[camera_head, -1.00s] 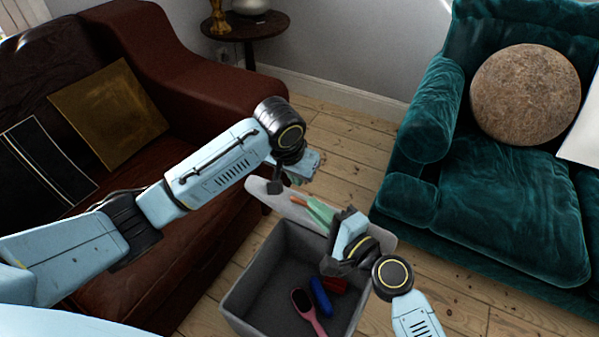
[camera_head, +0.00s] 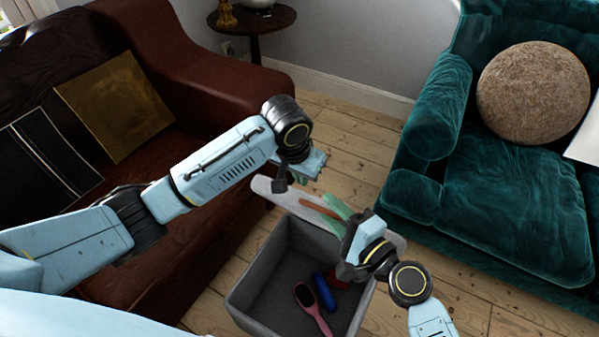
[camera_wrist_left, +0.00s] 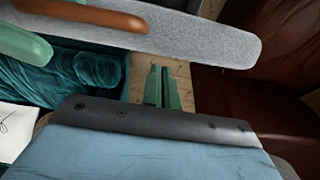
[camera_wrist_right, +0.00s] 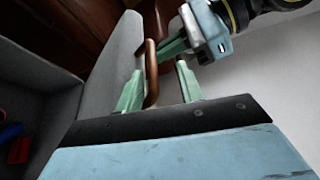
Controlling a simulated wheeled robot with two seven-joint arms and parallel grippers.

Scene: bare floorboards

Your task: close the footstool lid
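The footstool (camera_head: 250,291) is a grey open box on the floor, with items inside. Its grey lid (camera_head: 270,188) stands raised along the far side and also shows in the left wrist view (camera_wrist_left: 215,42). A brown handle (camera_head: 318,207) is on the lid. My right gripper (camera_head: 338,207) is at the lid; in the right wrist view its green fingers (camera_wrist_right: 160,88) are apart, with the brown handle (camera_wrist_right: 151,75) between them, and contact is unclear. My left gripper (camera_head: 300,178) is beyond the lid; its fingers (camera_wrist_left: 162,86) are close together, with nothing seen between them.
A pink brush (camera_head: 310,306), a blue item (camera_head: 324,291) and a partly hidden red item (camera_head: 338,281) lie in the box. A brown leather sofa (camera_head: 225,90) is at left, a teal sofa (camera_head: 510,215) at right. Bare floorboards (camera_head: 345,150) lie between.

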